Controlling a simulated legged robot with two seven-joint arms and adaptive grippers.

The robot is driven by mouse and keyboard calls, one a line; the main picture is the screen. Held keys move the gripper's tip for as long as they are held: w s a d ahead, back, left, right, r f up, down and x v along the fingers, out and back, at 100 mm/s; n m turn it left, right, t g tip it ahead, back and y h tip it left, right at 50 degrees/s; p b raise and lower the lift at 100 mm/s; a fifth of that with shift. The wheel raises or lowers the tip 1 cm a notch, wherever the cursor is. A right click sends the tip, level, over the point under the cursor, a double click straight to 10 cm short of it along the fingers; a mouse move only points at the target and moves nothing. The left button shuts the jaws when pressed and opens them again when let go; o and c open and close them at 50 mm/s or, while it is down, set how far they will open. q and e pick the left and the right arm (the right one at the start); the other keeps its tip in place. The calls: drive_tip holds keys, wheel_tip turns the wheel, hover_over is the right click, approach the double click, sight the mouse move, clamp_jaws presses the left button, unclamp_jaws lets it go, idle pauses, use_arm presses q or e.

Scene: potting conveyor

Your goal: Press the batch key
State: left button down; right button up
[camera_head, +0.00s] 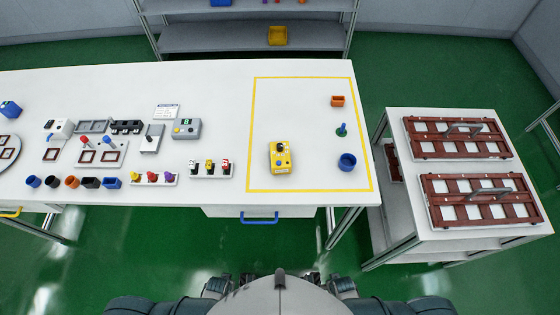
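No key marked as the batch key can be read at this size. A yellow device (280,158) with a dark knob and small buttons stands inside the yellow outline. Dark parts of mine show at the bottom edge, at the left (218,286) and the right (342,286), well short of the table. My fingers cannot be made out there, and nothing of mine touches the table's objects.
The white table (225,90) carries colored cups, small figures and fixtures at its left. An orange block (338,101), a green peg (342,130) and a blue cup (347,162) stand in the outline. A side table (400,118) holds two brown frames. Green floor lies between.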

drive_tip(key=shift+a+r, duration=0.1)
drive_tip(key=shift+a, duration=0.25)
drive_tip(key=c, duration=1.6)
drive_tip(key=shift+s+d, duration=0.15)
drive_tip(key=shift+d, duration=0.05)
clamp_jaws()
